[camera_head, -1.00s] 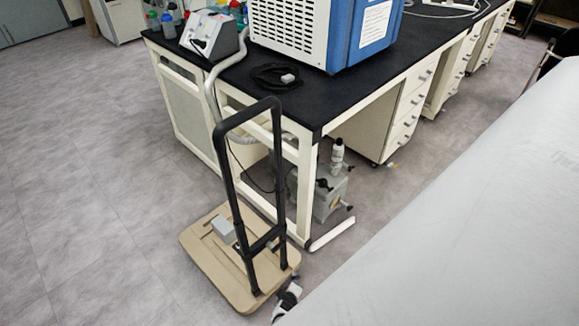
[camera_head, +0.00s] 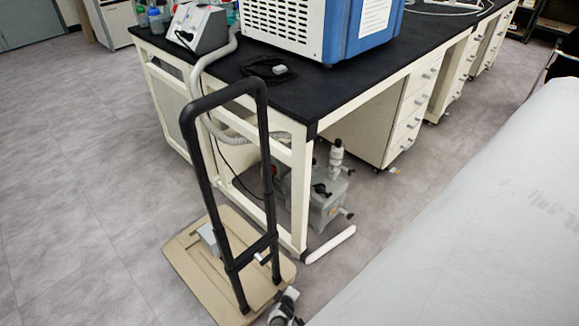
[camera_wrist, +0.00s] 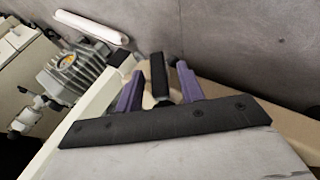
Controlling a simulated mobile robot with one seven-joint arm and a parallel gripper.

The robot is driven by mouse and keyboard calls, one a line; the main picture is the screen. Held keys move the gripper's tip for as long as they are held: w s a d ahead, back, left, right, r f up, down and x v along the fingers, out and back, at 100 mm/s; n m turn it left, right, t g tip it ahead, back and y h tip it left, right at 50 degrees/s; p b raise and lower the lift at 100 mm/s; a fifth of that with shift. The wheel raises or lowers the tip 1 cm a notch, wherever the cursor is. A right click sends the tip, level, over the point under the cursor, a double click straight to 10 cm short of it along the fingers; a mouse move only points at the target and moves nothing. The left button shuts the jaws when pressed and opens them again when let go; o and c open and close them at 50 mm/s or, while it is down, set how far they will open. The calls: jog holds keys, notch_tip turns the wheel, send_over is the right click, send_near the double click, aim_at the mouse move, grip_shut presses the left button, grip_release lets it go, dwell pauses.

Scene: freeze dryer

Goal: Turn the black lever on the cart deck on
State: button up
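The cart has a beige deck (camera_head: 180,258) and a tall black handle frame (camera_head: 205,185) in the head view. A short black bar (camera_wrist: 159,78), which looks like the lever, stands between the two purple fingers of my gripper (camera_wrist: 160,70) in the wrist view. The fingers are apart, one on each side of the bar, with a narrow gap visible on both sides. The lever cannot be made out in that view.
A grey box (camera_head: 207,237) sits on the deck behind the handle. A black-topped lab bench (camera_head: 330,95) with a blue and white machine (camera_head: 325,30) stands behind the cart. A grey pump (camera_head: 322,200) is under it, also in the wrist view (camera_wrist: 75,68). The floor at left is clear.

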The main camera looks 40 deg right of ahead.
dwell(0.3)
grip_shut()
